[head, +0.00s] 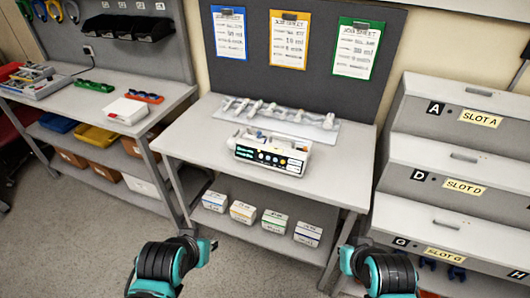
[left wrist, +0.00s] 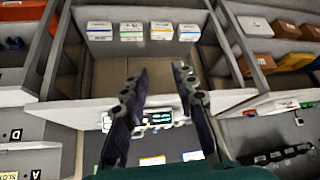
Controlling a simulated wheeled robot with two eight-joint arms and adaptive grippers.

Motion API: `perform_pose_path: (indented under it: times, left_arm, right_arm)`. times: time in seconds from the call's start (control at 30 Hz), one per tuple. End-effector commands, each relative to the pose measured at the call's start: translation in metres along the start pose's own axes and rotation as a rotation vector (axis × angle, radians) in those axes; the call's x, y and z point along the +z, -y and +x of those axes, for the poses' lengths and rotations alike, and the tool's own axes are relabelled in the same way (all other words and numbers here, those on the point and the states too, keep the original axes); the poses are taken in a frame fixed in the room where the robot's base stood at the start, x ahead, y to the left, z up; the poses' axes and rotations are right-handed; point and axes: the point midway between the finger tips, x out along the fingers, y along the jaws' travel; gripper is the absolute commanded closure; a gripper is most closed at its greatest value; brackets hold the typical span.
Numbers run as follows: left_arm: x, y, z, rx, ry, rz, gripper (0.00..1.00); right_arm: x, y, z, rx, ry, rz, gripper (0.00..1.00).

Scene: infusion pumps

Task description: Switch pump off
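A white infusion pump (head: 268,154) sits on the middle table, with a dark front panel, a lit display at its left and several round buttons. It also shows in the left wrist view (left wrist: 160,117), which looks upside down, partly hidden between my fingers. My left gripper (left wrist: 160,70) is open and empty, its two dark fingers spread apart, well short of the pump. In the head view only dark and teal arm parts show at the bottom left and bottom right, both in front of the table. My right gripper's fingers do not show.
Job sheets hang on the dark board above. Several small boxes (head: 243,212) sit on the shelf below. Slot drawers (head: 440,145) stand right, another workbench left. The tabletop before the pump is clear.

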Motion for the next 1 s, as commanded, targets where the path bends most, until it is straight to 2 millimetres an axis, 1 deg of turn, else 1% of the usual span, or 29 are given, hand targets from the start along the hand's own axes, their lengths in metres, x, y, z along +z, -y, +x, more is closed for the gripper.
perform_pose_path:
  times: [0.03,0.07,0.1,1.0]
  left_arm:
    - [0.0000,0.0000,0.0000,0.000,0.000,0.000,0.92]
    - [0.0000,0.0000,0.0000,0.000,0.000,0.000,1.00]
    - [0.0000,0.0000,0.0000,0.000,0.000,0.000,1.00]
    - [0.0000,0.0000,0.0000,0.000,0.000,0.000,1.00]
  right_arm:
    - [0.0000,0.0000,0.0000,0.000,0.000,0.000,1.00]
    - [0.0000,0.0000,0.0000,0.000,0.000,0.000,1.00]
    - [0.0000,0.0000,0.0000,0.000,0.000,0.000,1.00]
    - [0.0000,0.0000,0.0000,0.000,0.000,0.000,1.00]
